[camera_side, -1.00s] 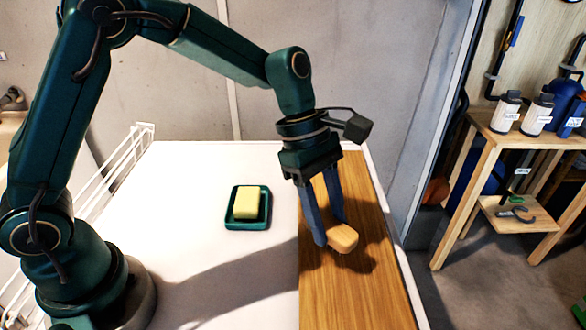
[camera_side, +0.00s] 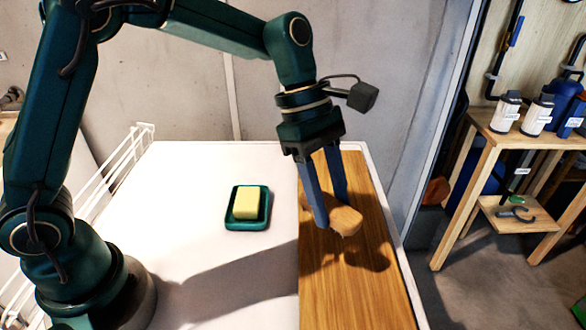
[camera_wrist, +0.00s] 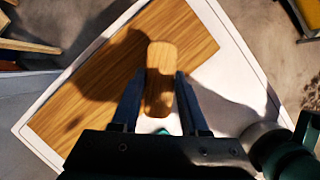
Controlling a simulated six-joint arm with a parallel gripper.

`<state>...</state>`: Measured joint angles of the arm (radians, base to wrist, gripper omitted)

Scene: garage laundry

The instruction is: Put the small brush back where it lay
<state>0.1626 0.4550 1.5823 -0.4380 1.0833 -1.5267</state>
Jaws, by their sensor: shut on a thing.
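The small brush (camera_side: 346,221) has a light wooden, rounded body; it also shows in the wrist view (camera_wrist: 160,82). My gripper (camera_side: 332,214) is shut on it, with one blue finger on each side, as the wrist view (camera_wrist: 161,76) shows too. The brush hangs a little above the brown wooden board (camera_side: 350,295), its shadow apart from it on the board. I cannot make out the brush's bristles. The board fills the right side of the white worktop (camera_side: 200,165).
A green dish (camera_side: 247,226) with a yellow block (camera_side: 246,202), perhaps soap, stands on the worktop left of the board. A white wire rack (camera_side: 120,160) edges the left side. A wooden shelf (camera_side: 500,141) with bottles stands at the right. The board's near part is clear.

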